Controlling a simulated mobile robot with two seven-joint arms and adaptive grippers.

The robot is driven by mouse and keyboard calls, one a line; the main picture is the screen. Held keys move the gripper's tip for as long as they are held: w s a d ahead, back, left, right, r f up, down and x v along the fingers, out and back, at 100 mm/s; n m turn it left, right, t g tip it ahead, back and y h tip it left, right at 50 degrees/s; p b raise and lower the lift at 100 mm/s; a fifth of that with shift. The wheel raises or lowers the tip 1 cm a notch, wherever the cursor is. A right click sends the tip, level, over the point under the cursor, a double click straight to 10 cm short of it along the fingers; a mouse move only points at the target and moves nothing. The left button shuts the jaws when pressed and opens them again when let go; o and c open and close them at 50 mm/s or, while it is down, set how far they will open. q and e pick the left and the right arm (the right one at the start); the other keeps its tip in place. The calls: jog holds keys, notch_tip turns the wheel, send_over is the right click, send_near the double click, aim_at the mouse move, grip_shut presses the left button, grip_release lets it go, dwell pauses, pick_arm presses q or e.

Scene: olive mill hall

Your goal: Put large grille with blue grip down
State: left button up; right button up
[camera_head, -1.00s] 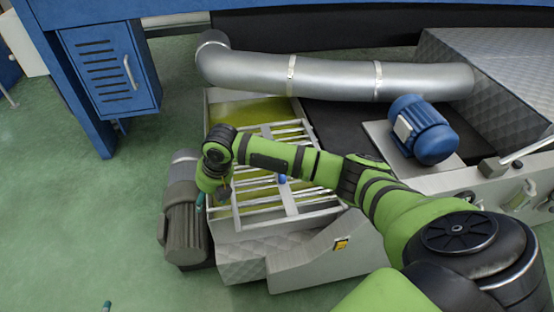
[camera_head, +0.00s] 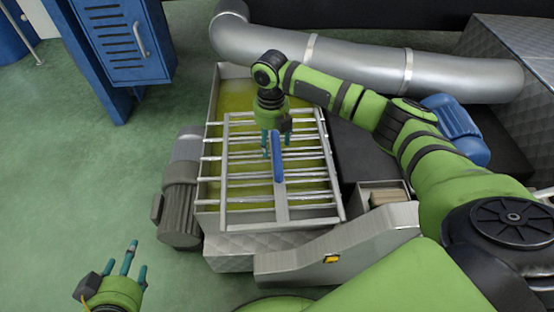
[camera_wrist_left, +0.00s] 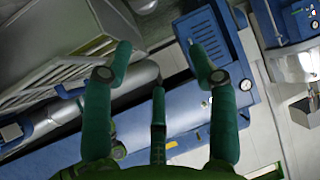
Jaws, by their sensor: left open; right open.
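The large grille (camera_head: 230,160), a pale metal frame with several bars, lies over the open tank (camera_head: 212,108) of yellow-green liquid. Its blue grip (camera_head: 278,172) stands upright along the middle bar. My right gripper (camera_head: 273,148) is open, pointing down above the grille at the far end of the blue grip. Its fingers overlap the grip's end in the picture; whether they touch it I cannot tell. My left gripper (camera_head: 124,256) is open and empty at the lower left, away from the grille. Its spread fingers also show in the left wrist view (camera_wrist_left: 158,85).
A grey motor (camera_head: 180,200) stands left of the tank. A fat silver pipe (camera_head: 360,68) runs behind it. A blue motor (camera_head: 458,125) and a small metal box (camera_head: 365,205) are to the right. A blue cabinet (camera_head: 125,40) stands at the upper left. Green floor lies free at the left.

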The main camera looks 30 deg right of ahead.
aim_at(274, 148)
jog(key=f, duration=0.1)
jog(key=f+b, duration=0.1)
jog(key=f, duration=0.2)
jog(key=shift+s+d+f+b, duration=0.1)
jog(key=shift+s+f+b, duration=0.25)
jog(key=shift+b, duration=0.05)
jog(key=shift+f, duration=0.1)
grip_shut()
pick_arm(q)
jog(key=w+d+r+t+h, duration=0.1)
jog(key=d+r+t, duration=0.1)
jog(key=r, duration=0.3)
jog(key=w+d+r+m+t+h, duration=0.1)
jog(key=w+d+r+t, duration=0.1)
jog(key=r+t, duration=0.2)
notch_tip(274, 148, up, 2)
jog(key=shift+w+r+h, duration=0.1)
jog(key=shift+w+h, duration=0.05)
jog(key=shift+h, duration=0.25)
pick_arm(e)
jog(key=shift+w, duration=0.1)
